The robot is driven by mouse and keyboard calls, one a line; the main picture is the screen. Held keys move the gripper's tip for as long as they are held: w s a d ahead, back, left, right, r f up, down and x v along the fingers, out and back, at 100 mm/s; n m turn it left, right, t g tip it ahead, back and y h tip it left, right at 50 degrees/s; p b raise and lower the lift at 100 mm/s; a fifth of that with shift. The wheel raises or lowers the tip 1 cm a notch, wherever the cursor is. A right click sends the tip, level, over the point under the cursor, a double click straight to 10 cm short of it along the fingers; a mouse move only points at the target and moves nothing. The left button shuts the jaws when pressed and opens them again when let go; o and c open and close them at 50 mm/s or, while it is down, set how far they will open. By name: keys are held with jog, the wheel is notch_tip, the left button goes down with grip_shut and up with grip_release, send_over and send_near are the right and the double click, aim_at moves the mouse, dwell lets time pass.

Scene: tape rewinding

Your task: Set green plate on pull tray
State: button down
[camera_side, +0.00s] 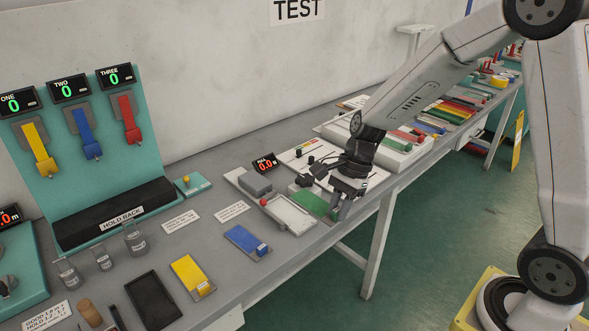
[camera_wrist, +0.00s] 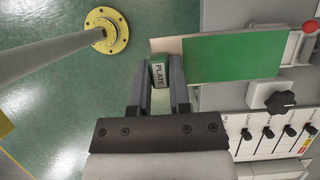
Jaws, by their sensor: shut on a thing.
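The green plate (camera_side: 315,204) lies flat or nearly so near the bench's front edge, just right of a white tray (camera_side: 288,217) with a red knob (camera_side: 264,202); that tray looks like the pull tray. In the wrist view the green plate (camera_wrist: 235,57) has a small end block labelled PLATE (camera_wrist: 158,77). My gripper (camera_wrist: 160,80) is shut on that block, one finger on each side. In the side view my gripper (camera_side: 341,206) is at the plate's right end. Whether the plate touches the bench is unclear. The red knob (camera_wrist: 310,25) is at the wrist view's top right.
A grey block (camera_side: 255,183) and a red PULL display (camera_side: 266,163) stand behind the tray. A blue plate (camera_side: 246,241) and a yellow plate (camera_side: 190,275) lie to the left. A panel with sliders (camera_wrist: 268,132) and a black knob (camera_wrist: 280,102) is close beside the green plate.

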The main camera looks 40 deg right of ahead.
jog(key=shift+s+d+r, duration=0.1)
jog(key=shift+s+d, duration=0.05)
jog(key=shift+d, duration=0.65)
jog(key=shift+s+d+r, duration=0.1)
jog(key=shift+s+d, duration=0.05)
jog(key=shift+d, duration=0.65)
send_over(301, 225)
jog(key=d, duration=0.1)
jog(key=f, duration=0.9)
jog(key=shift+s+f, duration=0.15)
jog(key=shift+s, duration=0.2)
jog(key=shift+w+f, duration=0.1)
jog(key=shift+w+f, duration=0.25)
jog(key=shift+f, duration=0.05)
jog(key=shift+d+f, duration=0.1)
jog(key=shift+f, duration=1.4)
jog(key=shift+f, duration=0.15)
